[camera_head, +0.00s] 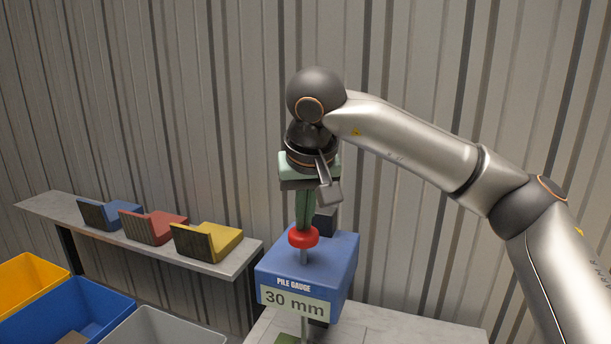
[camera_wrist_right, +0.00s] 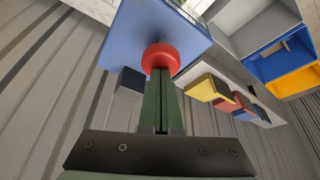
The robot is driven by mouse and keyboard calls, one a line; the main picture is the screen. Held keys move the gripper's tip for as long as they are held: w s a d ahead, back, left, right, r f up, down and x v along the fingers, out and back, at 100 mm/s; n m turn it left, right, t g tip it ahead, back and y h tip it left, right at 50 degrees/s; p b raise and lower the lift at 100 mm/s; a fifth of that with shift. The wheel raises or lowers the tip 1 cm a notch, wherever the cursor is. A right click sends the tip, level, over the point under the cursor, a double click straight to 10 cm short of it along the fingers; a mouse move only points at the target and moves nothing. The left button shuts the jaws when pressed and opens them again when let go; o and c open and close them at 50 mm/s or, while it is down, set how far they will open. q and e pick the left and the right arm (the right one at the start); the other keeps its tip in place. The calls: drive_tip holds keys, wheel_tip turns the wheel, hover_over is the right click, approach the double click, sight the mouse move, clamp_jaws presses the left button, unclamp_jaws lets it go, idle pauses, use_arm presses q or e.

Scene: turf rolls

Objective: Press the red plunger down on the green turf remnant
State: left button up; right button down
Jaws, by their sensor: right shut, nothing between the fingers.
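The blue pile gauge (camera_head: 340,262), labelled "PILE GAUGE 30 mm", stands at the bottom centre of the head view. Its red plunger knob (camera_head: 303,238) sits above it on a thin grey rod, and the knob also shows in the wrist view (camera_wrist_right: 160,57). A sliver of the green turf remnant (camera_head: 286,339) shows at the bottom edge below the gauge; most is cut off. My right gripper (camera_head: 303,226) points down, shut and empty, with its green fingertips right at the top of the knob. I cannot tell whether they touch it. My left gripper is out of view.
A grey shelf (camera_head: 60,207) on the left carries blue (camera_head: 122,214), red (camera_head: 160,226) and yellow (camera_head: 222,240) angled blocks. Yellow (camera_head: 28,280), blue (camera_head: 100,300) and grey (camera_head: 165,325) bins stand at the lower left. A corrugated wall closes the back.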

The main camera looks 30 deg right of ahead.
drive_tip(key=shift+r+p, duration=0.4)
drive_tip(key=shift+p, duration=0.05)
wheel_tip(320, 180, up, 4)
drive_tip(key=p, duration=0.4)
drive_tip(key=shift+r, duration=0.15)
use_arm(q)
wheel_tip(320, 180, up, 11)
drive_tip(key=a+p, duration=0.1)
drive_tip(key=p, duration=0.6)
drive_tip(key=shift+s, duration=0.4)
use_arm(e)
wheel_tip(320, 180, up, 10)
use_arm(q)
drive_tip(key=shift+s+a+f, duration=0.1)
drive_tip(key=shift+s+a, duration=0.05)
use_arm(e)
drive_tip(key=shift+s, duration=0.1)
